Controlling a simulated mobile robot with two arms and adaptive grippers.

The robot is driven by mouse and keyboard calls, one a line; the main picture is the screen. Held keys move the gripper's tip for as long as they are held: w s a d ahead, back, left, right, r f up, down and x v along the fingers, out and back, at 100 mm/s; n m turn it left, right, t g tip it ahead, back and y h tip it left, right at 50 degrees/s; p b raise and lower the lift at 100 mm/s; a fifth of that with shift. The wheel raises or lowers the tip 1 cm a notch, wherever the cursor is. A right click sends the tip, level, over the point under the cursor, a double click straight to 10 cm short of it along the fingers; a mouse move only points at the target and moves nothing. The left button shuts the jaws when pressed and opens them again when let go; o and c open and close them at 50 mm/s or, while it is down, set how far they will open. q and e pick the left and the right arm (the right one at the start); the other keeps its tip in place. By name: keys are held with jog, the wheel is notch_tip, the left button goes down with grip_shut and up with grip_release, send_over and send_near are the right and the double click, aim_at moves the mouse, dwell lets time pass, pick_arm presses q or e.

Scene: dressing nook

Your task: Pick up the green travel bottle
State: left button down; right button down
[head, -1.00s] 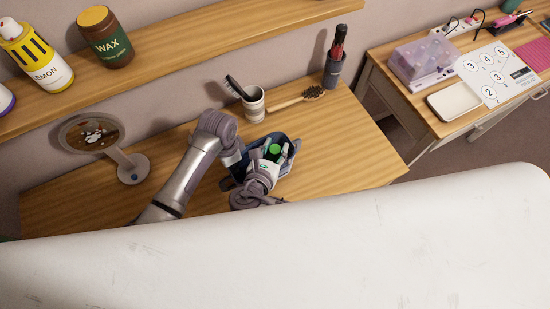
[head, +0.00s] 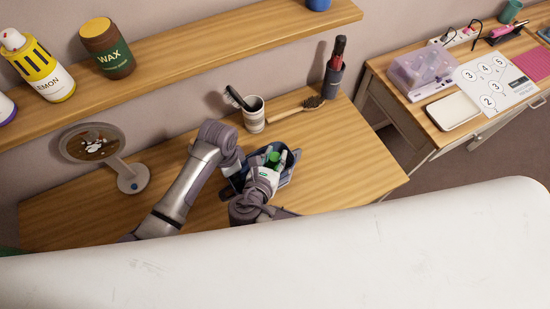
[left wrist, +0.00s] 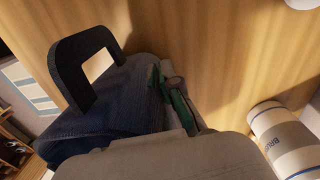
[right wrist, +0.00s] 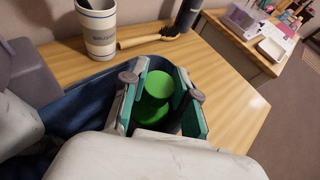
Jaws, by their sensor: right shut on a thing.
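The green travel bottle (head: 272,158) stands inside a dark blue bag (head: 287,174) on the wooden dressing table. In the right wrist view its round green top (right wrist: 165,87) shows between two fingers. My right gripper (right wrist: 160,98) is shut on it, still within the bag's opening. My left gripper (left wrist: 172,98) is beside the bag (left wrist: 105,115), close to its wall and black handle (left wrist: 73,70). Its fingers look close together, with no held thing visible between them. The bottle's lower part is hidden by the bag and fingers.
A striped cup (head: 254,116) with a brush and a wooden hairbrush (head: 298,109) are behind the bag. A round mirror (head: 92,143) stands left. A dark holder (head: 333,78) is at the back right. The table's right side (head: 350,160) is clear.

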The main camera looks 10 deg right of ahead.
notch_tip(320, 180, up, 17)
jog(key=shift+f, duration=0.1)
pick_arm(q)
jog(key=c, duration=1.2)
grip_release()
jog(key=shift+c, duration=0.2)
notch_tip(320, 180, up, 12)
jog(key=shift+w, duration=0.25)
jog(key=shift+a, duration=0.1)
